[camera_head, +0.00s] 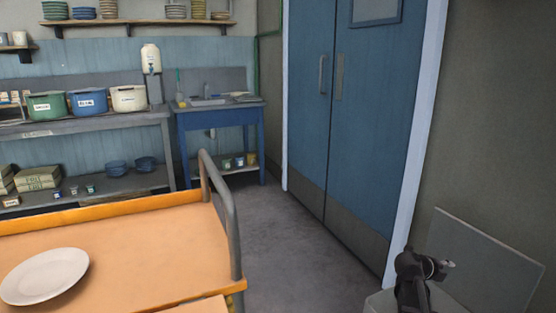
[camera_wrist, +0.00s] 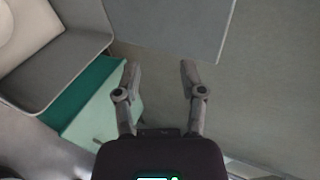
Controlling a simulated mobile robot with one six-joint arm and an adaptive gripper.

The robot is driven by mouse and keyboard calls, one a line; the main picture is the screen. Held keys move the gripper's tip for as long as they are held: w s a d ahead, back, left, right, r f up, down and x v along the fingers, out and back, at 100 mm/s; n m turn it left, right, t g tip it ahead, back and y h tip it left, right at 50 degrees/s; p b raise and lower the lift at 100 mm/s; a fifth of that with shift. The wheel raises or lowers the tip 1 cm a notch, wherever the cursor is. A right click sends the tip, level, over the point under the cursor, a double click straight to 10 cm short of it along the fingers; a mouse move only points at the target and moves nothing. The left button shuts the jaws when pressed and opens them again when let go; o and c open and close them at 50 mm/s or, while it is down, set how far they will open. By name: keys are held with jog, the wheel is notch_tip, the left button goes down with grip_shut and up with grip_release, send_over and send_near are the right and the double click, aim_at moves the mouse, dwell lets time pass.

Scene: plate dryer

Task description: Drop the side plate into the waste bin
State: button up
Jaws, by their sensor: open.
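A round white plate (camera_head: 45,276) lies flat on the orange top of a trolley (camera_head: 150,235) at the lower left of the head view. It is the only loose plate on the visible part of the trolley top. My gripper (camera_wrist: 160,66) is open in the wrist view, with nothing between its fingers. In the head view, part of my arm end shows at the lower right, well away from the plate. I cannot make out a waste bin in either view.
The trolley has a grey metal handle rail (camera_head: 225,215). Blue double doors (camera_head: 330,110) stand beyond it, with clear floor (camera_head: 290,235) between. A grey panel (camera_head: 480,265) leans on the right wall. A blue sink table (camera_head: 218,115) and shelves with tubs and stacked plates line the back.

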notch_tip(320, 180, up, 12)
jog(key=s+p, duration=0.1)
jog(key=p, duration=1)
jog(key=shift+s, duration=0.35)
dwell(0.4)
